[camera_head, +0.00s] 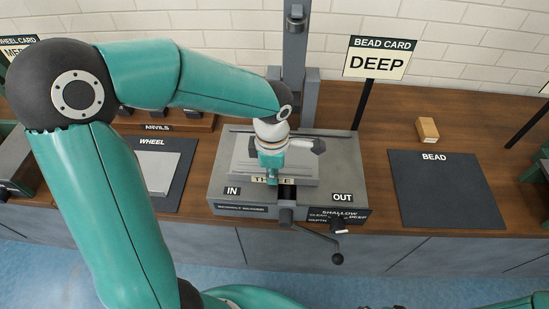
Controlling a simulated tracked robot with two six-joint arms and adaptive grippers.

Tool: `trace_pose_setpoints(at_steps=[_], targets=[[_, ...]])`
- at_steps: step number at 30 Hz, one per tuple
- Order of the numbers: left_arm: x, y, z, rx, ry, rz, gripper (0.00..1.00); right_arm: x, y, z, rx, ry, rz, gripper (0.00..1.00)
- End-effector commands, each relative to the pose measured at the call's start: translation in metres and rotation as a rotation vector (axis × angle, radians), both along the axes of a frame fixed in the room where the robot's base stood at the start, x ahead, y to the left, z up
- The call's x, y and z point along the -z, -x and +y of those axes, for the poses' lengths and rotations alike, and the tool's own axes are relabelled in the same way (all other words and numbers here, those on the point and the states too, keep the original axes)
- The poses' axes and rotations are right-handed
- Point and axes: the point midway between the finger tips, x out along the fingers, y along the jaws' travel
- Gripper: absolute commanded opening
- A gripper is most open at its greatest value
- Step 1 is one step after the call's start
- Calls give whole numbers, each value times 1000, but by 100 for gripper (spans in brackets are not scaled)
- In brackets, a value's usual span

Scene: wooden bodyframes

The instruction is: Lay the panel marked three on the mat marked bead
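The panel (303,168) is a light grey sheet lying on the grey machine in the middle. Its front label is partly covered by my gripper, with only a T and final E readable, which fits "THREE". My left gripper (272,179) points down at the panel's front edge, by the label. Its fingertips are too small and overlapped to tell whether they grip the panel. The mat marked BEAD (435,196) is a dark, bare square on the bench to the right. My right gripper is out of view.
The machine (217,178) has IN and OUT labels, a front crank (337,257) and a tall column behind. A BEAD CARD sign reading DEEP (378,58) stands behind right. A wooden block (427,130) sits behind the bead mat. The WHEEL mat (178,190) holds another grey panel (157,172).

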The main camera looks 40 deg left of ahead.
Motion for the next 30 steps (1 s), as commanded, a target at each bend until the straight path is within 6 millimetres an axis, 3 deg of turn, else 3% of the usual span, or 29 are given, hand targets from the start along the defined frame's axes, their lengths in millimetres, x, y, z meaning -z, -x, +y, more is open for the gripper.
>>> trace_pose_setpoints(at_steps=[30], targets=[[-29, 0, 1, -1, 0, -2, 0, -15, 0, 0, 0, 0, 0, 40]])
